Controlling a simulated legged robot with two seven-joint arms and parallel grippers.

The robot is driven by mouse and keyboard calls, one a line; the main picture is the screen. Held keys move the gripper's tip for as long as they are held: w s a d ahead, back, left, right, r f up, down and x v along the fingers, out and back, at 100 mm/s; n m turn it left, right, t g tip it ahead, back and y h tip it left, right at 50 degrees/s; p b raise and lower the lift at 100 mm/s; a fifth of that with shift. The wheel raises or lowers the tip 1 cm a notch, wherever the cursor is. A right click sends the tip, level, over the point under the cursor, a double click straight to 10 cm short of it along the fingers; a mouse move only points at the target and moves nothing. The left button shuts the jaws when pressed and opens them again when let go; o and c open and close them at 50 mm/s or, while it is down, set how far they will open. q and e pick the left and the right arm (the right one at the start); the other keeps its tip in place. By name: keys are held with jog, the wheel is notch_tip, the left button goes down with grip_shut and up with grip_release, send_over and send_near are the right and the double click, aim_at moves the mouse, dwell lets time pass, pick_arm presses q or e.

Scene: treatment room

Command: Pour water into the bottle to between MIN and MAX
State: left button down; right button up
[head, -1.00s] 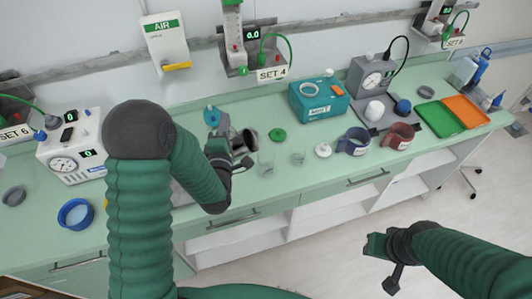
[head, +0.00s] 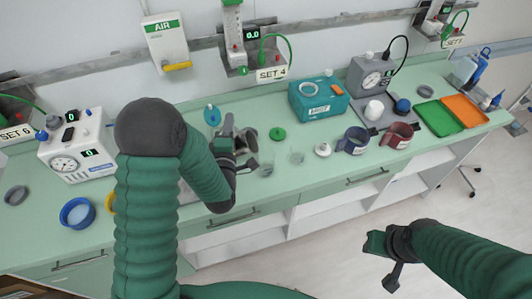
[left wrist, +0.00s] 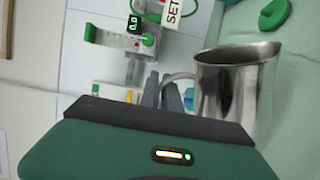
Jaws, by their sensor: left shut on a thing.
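My left gripper (head: 228,142) is shut on a metal jug (left wrist: 235,88), held over the counter. In the head view the jug (head: 249,141) is partly hidden by the gripper. Two small clear containers (head: 266,169) (head: 297,158) stand just right of it; I cannot tell which is the bottle, nor see marks or a water level. No stream shows. My right gripper (head: 378,244) is off the counter's front; its jaws are unclear.
A green lid (head: 277,134) and a white lid (head: 322,150) lie near the clear containers. The SET 4 flowmeter (head: 236,50) hangs on the wall rail behind.

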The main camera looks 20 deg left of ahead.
pick_arm(q)
jog(key=shift+w+d+r+m+p, duration=0.25)
jog(key=shift+d+r+m+p, duration=0.35)
jog(key=shift+d+m+p, duration=0.25)
dwell(1.8)
jog(key=shift+d+r, duration=0.1)
jog(key=shift+d, duration=0.1)
dwell(0.6)
jog(key=a+f+n+b, duration=0.2)
jog(key=b, duration=0.1)
jog(key=shift+s+a+n, duration=0.35)
jog(key=shift+a, duration=0.05)
jog(key=shift+r, duration=0.3)
jog(key=shift+s+a+f+n+b, duration=0.15)
jog(key=shift+a+f+n+b, duration=0.55)
jog(key=shift+a+n+b, duration=0.3)
jog(key=shift+d+r, duration=0.1)
jog(key=shift+d, duration=0.05)
